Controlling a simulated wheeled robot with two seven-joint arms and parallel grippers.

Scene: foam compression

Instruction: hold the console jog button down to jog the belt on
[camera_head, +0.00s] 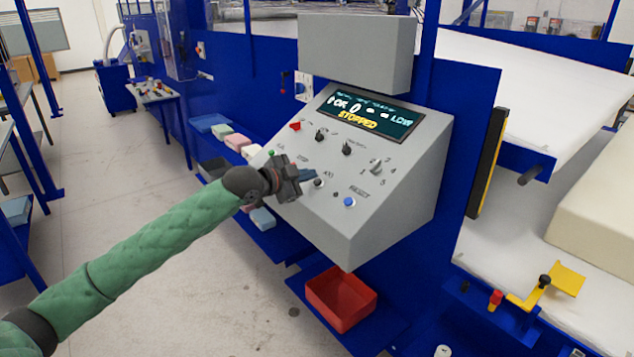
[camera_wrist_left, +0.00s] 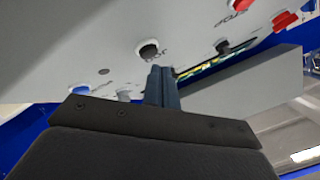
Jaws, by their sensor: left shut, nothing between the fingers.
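The grey sloped console (camera_head: 375,215) stands at the centre of the head view. Its screen (camera_head: 368,112) reads "STOPPED" in yellow. The black jog button (camera_head: 319,183) is on its lower left face, and it also shows in the left wrist view (camera_wrist_left: 148,50) beside its label. My left gripper (camera_head: 312,176) is shut and empty, its fingertips close by the jog button. In the wrist view the shut fingers (camera_wrist_left: 161,82) point up at the panel just beside the button. I cannot tell whether they touch it. My right gripper is not in view.
A blue reset button (camera_head: 349,202), several black knobs (camera_head: 347,149) and a red switch (camera_head: 295,126) share the panel. A red bin (camera_head: 342,298) sits below the console. The white belt (camera_head: 530,85) and a cream foam block (camera_head: 600,210) are at the right.

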